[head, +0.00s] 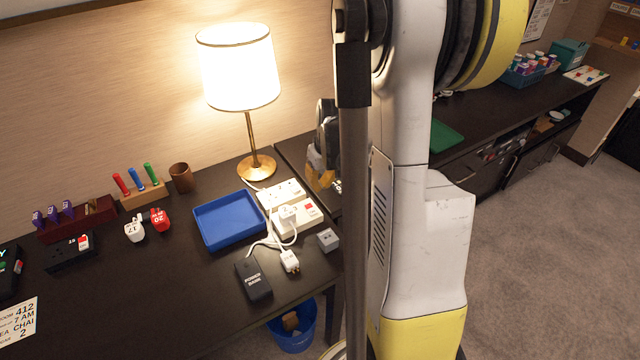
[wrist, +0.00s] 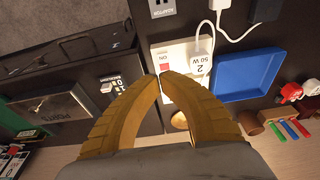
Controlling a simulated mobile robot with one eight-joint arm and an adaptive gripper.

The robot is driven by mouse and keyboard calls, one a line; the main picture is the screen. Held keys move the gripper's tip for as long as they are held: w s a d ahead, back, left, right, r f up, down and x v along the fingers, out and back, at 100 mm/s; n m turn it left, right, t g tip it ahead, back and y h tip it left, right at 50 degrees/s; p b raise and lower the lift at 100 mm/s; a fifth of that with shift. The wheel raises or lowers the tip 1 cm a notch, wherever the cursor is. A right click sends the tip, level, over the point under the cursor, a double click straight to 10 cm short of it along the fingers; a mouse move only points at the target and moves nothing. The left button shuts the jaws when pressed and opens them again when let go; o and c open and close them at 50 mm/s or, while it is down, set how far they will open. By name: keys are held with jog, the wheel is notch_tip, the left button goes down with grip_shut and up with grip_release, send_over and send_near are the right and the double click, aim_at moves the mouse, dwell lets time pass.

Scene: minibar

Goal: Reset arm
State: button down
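My gripper (wrist: 160,77) shows in the wrist view with its two yellow-brown ribbed fingers bowed inward and their tips meeting. Nothing shows between the fingertips. In the head view only part of the gripper (head: 319,160) is visible, over the dark desk just left of my arm. My arm hides the rest of it. In the wrist view the white power strip (wrist: 176,55) with a charger marked 2 (wrist: 201,62) lies beyond the fingertips.
A blue tray (head: 229,219), a lit lamp (head: 250,130), a black power bank (head: 253,279) and a grey cube (head: 328,239) are on the desk. A wooden cup (head: 181,177) stands behind the tray. A blue bin (head: 292,330) is below the desk edge. Carpet (head: 545,240) at right is clear.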

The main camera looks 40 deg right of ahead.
dwell(0.3)
jog(key=s+a+r+n+t, duration=0.1)
jog(key=s+a+r, duration=0.1)
jog(key=a+r, duration=0.65)
jog(key=s+a+r+n+t, duration=0.15)
jog(key=a+r, duration=0.35)
jog(key=a, duration=0.7)
jog(key=s+a+r+t, duration=0.2)
jog(key=s+a, duration=0.4)
jog(key=a, duration=0.1)
jog(key=shift+a+y, duration=0.3)
jog(key=shift+a, duration=0.1)
